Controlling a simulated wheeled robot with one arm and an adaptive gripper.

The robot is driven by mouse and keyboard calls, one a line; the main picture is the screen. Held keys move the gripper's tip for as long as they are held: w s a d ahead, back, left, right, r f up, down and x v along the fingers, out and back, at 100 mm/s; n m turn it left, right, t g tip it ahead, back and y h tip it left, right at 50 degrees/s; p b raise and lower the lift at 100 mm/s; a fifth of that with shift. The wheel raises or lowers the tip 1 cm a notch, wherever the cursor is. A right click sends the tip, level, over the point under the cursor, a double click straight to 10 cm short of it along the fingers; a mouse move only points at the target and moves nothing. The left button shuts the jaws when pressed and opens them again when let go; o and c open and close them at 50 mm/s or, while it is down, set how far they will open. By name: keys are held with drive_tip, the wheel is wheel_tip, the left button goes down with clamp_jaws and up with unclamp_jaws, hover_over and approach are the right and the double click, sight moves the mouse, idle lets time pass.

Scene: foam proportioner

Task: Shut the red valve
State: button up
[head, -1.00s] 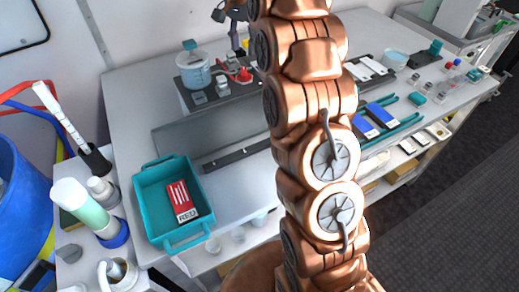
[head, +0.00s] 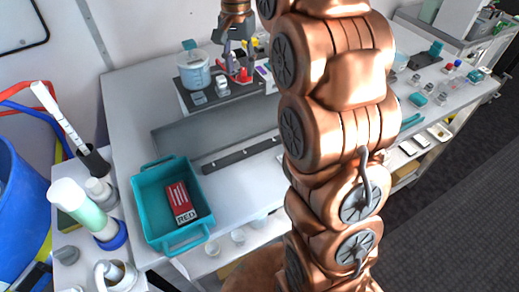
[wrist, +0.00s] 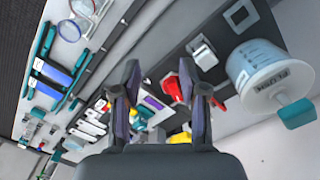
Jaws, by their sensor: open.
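The red valve (head: 243,75) is a small red part on the raised dark-topped stand at the back of the bench. My gripper (head: 237,60) hangs just above it, pointing down, and partly covers it. In the wrist view my gripper (wrist: 160,75) has its two fingers spread. The red valve (wrist: 172,88) shows between them, close to the right finger, which hides part of it. I cannot tell whether they touch. The valve's handle position is hard to make out.
A teal tray (head: 150,207) holding a red card (head: 180,202) is at the front left. The bench left of the stand is clear.

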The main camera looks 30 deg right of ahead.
drive_tip(key=s+a+f+n+b, duration=0.1)
drive_tip(key=s+a+f+n, duration=0.1)
drive_tip(key=s, duration=0.8)
drive_tip(key=s+a+f+n+g+b, duration=0.1)
drive_tip(key=s+a+f, duration=0.3)
drive_tip(key=s, duration=0.7)
drive_tip(key=shift+f+n, duration=0.55)
drive_tip(key=shift+n, duration=0.15)
drive_tip(key=shift+s+a, duration=0.1)
